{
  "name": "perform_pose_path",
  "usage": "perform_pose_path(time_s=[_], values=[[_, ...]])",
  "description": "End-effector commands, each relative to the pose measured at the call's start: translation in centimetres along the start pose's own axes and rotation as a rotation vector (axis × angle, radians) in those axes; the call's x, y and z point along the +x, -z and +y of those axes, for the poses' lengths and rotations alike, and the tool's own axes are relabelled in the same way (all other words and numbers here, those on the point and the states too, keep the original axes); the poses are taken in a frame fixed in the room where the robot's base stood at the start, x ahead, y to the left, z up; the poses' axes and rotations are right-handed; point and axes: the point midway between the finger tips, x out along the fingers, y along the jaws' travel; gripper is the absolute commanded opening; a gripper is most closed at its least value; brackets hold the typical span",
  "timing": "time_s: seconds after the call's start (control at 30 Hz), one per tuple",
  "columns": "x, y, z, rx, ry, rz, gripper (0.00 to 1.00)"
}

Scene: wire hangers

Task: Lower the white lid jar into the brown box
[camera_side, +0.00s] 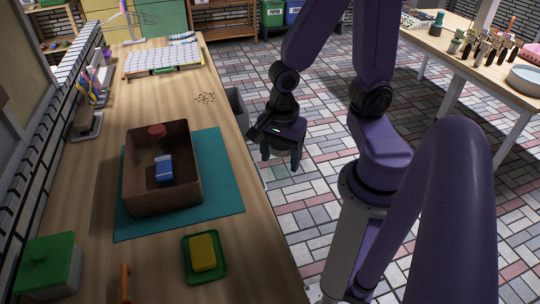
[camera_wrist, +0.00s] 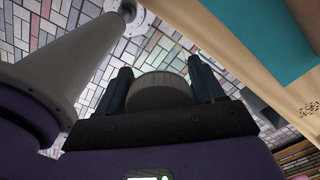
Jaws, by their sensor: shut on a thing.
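The brown box (camera_side: 128,172) stands open on a teal mat on the wooden table in the side view. A red round item (camera_side: 156,131) and a blue and white item (camera_side: 164,170) are inside it. My gripper (camera_side: 281,158) is off the table's right edge, above the tiled floor, to the right of the box. In the wrist view, the fingers of my gripper (camera_wrist: 161,92) are shut on a round, pale grey-white lidded thing (camera_wrist: 160,90), which looks like the white lid jar.
The teal mat (camera_side: 222,180) lies under the box. A green tray (camera_side: 220,271) with a yellow block (camera_side: 203,252) is in front of it. A green-lidded container (camera_side: 48,266) stands at the front left. A white keyboard-like rack (camera_side: 163,60) lies farther back.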

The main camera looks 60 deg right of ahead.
Motion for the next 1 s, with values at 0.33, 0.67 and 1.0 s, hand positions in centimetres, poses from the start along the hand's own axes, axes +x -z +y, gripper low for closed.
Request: perform_pose_path(time_s=[0.33, 0.67, 1.0], values=[[-0.8, 0.0, 1.0, 0.000, 0.001, -0.001, 0.32], [-2.4, -1.6, -2.8, 0.002, 0.001, -0.001, 0.32], [-4.0, -3.7, -8.0, 0.001, 0.001, -0.001, 0.32]])
